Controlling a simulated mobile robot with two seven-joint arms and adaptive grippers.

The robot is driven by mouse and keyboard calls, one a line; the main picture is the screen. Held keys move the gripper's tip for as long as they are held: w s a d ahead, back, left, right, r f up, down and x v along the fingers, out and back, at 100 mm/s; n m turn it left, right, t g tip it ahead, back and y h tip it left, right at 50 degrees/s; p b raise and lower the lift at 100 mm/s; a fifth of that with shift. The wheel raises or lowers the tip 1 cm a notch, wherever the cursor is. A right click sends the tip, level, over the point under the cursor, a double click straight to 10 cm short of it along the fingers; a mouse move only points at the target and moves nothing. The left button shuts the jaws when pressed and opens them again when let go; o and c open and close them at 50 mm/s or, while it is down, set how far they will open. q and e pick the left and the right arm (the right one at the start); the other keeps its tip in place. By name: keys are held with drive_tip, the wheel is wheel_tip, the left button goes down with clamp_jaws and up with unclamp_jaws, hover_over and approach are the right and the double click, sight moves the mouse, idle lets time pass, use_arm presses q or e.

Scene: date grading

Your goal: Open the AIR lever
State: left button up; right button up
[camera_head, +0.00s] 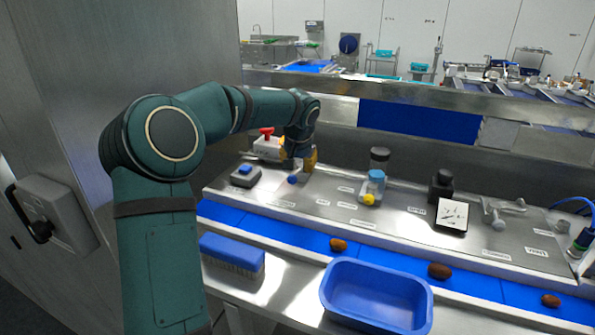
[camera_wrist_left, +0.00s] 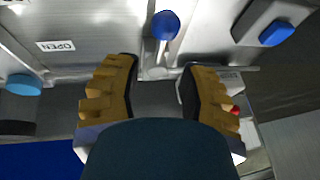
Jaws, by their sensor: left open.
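A lever with a blue ball knob (camera_head: 292,180) stands on the steel panel by my left gripper (camera_head: 302,163). I take it for the AIR lever, though no AIR label is readable. In the left wrist view, the knob (camera_wrist_left: 166,25) lies just beyond my open left gripper (camera_wrist_left: 158,66), and its metal shaft runs toward the gap between the yellow-brown fingers. No grip on it shows. An OPEN label (camera_wrist_left: 56,46) is on the panel to the left of the lever in that view. My right gripper is not in view.
A blue button box (camera_head: 245,176) and a box with a red knob (camera_head: 266,131) flank the gripper. A blue-lidded jar (camera_head: 371,186) stands to the right. In front are the blue belt (camera_head: 285,229) with several dates, a brush (camera_head: 232,252) and a blue bin (camera_head: 325,292).

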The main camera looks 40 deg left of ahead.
sight(297, 171)
use_arm(q)
drive_tip(key=x, duration=0.5)
clamp_jaws()
